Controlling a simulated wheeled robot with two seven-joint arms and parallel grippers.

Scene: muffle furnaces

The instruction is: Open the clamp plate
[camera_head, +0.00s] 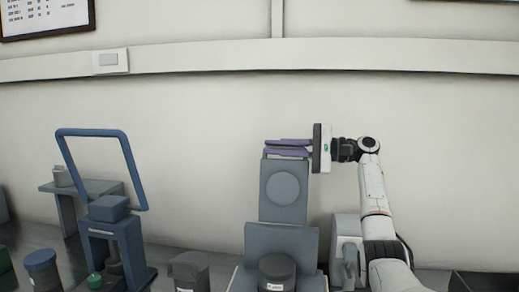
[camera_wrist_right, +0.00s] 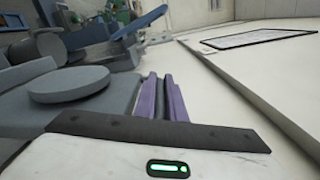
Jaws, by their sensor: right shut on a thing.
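The clamp plate (camera_head: 284,205) is a grey panel with a round disc on its face, standing raised above the grey device base (camera_head: 282,240). It also shows at the left of the wrist view (camera_wrist_right: 110,105), with its disc beside my fingers. My right gripper (camera_head: 287,149) comes in from the right at the plate's top edge. Its two purple fingers are shut on the plate there, and they also show in the wrist view (camera_wrist_right: 163,98). The exact contact is partly hidden. My left gripper is not in view.
A dark round piece (camera_head: 277,270) sits in front of the plate. At left stand a device with a blue frame (camera_head: 105,133) and several dark jars, including one at the far left (camera_head: 42,268). The pale wall (camera_head: 200,130) rises close behind.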

